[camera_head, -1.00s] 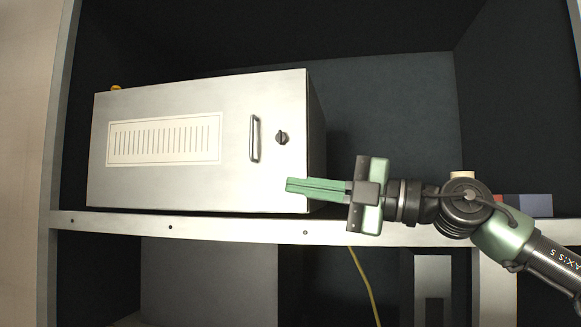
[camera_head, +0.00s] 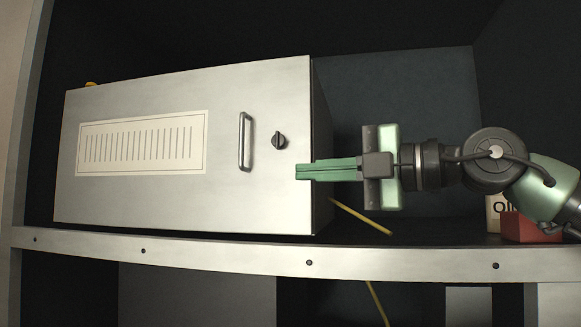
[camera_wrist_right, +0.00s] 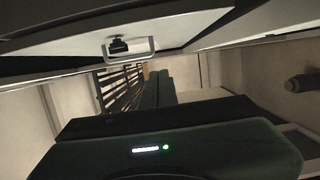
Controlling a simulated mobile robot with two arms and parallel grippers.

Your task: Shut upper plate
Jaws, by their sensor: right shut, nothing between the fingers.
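The upper plate (camera_head: 220,190) is a pale metal front with a slotted vent panel, a handle (camera_head: 245,141) and a dark knob (camera_head: 279,140) near its right edge. The right wrist view shows the fingers (camera_wrist_right: 158,88) near the handle (camera_wrist_right: 130,50). My left gripper is not in view.
A metal rack rail (camera_head: 220,256) runs below the box. Yellow cable (camera_head: 362,217) hangs to its right. A red block (camera_head: 530,228) and a pale labelled box (camera_head: 493,213) stand at the right, partly behind my arm. The bay right of the box is otherwise dark and largely clear.

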